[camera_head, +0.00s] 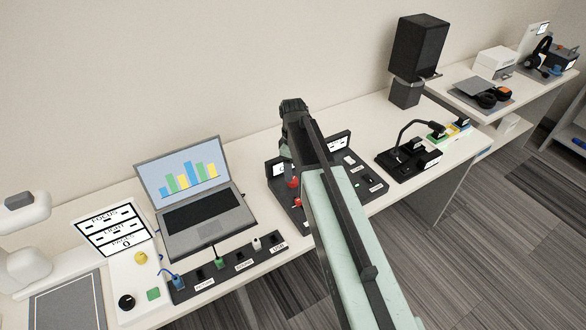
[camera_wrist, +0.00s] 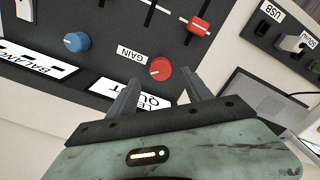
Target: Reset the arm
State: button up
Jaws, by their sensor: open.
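My arm reaches over a black control panel (camera_head: 372,187) in the head view and hides much of it. In the wrist view my gripper (camera_wrist: 158,88) is open, with two dark fingers spread apart and nothing held. A red knob (camera_wrist: 160,69) labelled GAIN shows between and just beyond the fingertips. I cannot tell whether the fingers touch the panel. A blue knob (camera_wrist: 76,42) and a red slider (camera_wrist: 199,26) are further along the same panel. In the head view the gripper's fingers are not clearly visible behind the arm.
A laptop (camera_head: 195,190) with a bar chart stands left of the panel. A black connector strip (camera_head: 230,264) lies in front of it. A black stand with a bent arm (camera_head: 410,160) and a tall speaker (camera_head: 418,50) are to the right. The table's front edge borders open floor (camera_head: 480,230).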

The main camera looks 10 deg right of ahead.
notch_tip(320, 180, up, 4)
jog(key=shift+f+p, duration=0.2)
jog(key=shift+p, duration=0.85)
jog(key=shift+f, duration=0.1)
jog(key=s+m, duration=0.1)
jog(key=s, duration=0.3)
jog(key=s+m, duration=0.1)
jog(key=s, duration=0.3)
jog(key=shift+s+f, duration=0.1)
jog(key=shift+s, duration=0.15)
jog(key=s+m, duration=0.6)
jog(key=m, duration=0.3)
jog(key=shift+s+d, duration=0.1)
